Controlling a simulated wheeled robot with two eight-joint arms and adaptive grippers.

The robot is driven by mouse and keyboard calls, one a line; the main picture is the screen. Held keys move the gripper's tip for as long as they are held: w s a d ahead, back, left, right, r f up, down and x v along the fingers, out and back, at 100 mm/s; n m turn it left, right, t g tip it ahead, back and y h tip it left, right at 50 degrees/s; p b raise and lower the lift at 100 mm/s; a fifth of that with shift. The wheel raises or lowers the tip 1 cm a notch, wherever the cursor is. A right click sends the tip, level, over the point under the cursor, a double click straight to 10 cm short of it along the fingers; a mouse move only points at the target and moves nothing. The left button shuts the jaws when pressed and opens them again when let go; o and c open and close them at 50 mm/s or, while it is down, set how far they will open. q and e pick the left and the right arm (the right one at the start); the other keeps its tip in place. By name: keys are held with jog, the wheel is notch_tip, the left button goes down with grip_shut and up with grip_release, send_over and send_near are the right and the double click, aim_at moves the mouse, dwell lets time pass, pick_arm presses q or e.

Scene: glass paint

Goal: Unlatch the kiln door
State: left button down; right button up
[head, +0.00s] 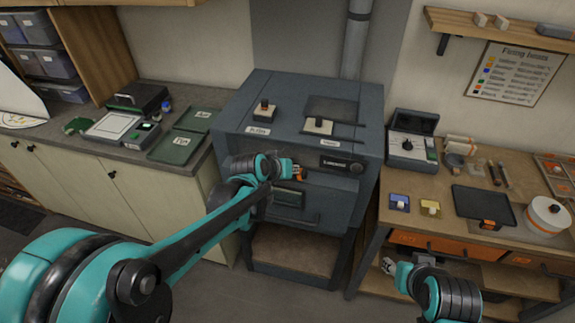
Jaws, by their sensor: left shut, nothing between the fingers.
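The kiln (365,135) is a dark grey box on a stand at the middle of the head view. Its front door (317,202) looks closed and has a small dark window. My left arm reaches across the door's upper part, and my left gripper (293,172) is shut and empty close to the kiln front. A small orange piece (299,176) shows at its fingertips. It may be the latch, but I cannot tell, nor whether they touch. My arm hides the door's upper left. My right gripper (388,266) is low at the right, away from the kiln; its finger opening is unclear.
Two knobbed switches (263,112) (319,125) sit on the kiln top. A left counter (130,143) holds green trays. A right workbench (420,186) holds a grey meter box (409,150), a dark tray and a white pot. Floor before the kiln is clear.

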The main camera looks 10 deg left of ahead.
pick_arm(q)
jog(key=shift+d+f+y, duration=0.4)
jog(key=shift+d+f, duration=0.1)
jog(key=shift+d, duration=0.1)
jog(key=shift+d+f+b, duration=0.1)
jog(key=shift+d+b, duration=0.05)
jog(key=shift+b, duration=0.15)
jog(key=shift+r+p, duration=0.45)
jog(key=shift+r, duration=0.05)
notch_tip(320, 180, up, 3)
jog(key=shift+w+r+p, duration=0.1)
jog(key=shift+r+p, duration=0.05)
jog(key=shift+p, duration=1.1)
jog(key=d+p+v, duration=0.2)
jog(key=v, duration=0.8)
jog(key=s+a+f+g+y+b, duration=0.1)
jog(key=s+a+f+b, duration=0.2)
jog(key=s+f+b, duration=0.5)
jog(key=s+a+f+m+g+y+b, duration=0.1)
jog(key=s+a+f+b, duration=0.2)
jog(key=s+f+b, duration=0.5)
notch_tip(320, 180, down, 5)
jog(key=s, duration=0.2)
jog(key=shift+s+a, duration=0.25)
jog(key=shift+s, duration=0.1)
